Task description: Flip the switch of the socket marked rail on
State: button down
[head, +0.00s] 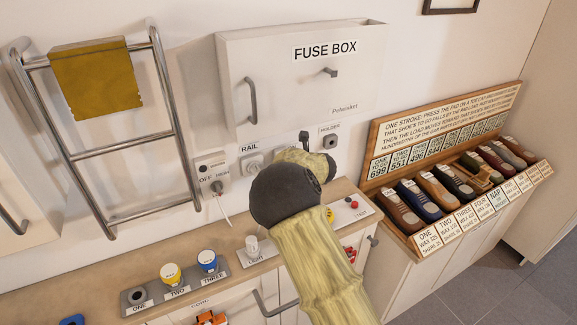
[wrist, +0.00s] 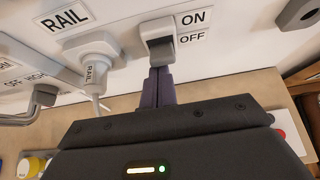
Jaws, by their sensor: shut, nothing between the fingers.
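The socket marked rail (wrist: 92,48) is on the wall in the wrist view, with a white plug labelled RAIL in it. Its label (wrist: 65,18) is above it. To its right is the grey switch (wrist: 160,46), with ON and OFF labels on its right. Its front sticks out about level with OFF; I cannot be sure of its setting. My gripper (wrist: 158,74) is shut and empty, fingertips just below the switch; I cannot tell whether they touch it. In the head view the rail socket (head: 252,163) shows, while my arm hides the switch and my fingertips.
The fuse box (head: 300,80) is above. A heated rail with a yellow cloth (head: 97,78) is at left. A counter (head: 110,305) with cups runs below; a shoe rack (head: 450,160) stands at right.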

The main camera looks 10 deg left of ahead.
jog(key=shift+w+r, duration=0.1)
jog(key=shift+r, duration=0.15)
notch_tip(320, 180, down, 4)
jog(key=s+b, duration=0.2)
jog(key=b, duration=0.3)
jog(key=w+r+b+v, duration=0.1)
jog(key=v, duration=0.9)
jog(key=shift+w+d+r, duration=0.15)
jog(key=shift+w+r, duration=0.1)
jog(key=shift+w, duration=0.05)
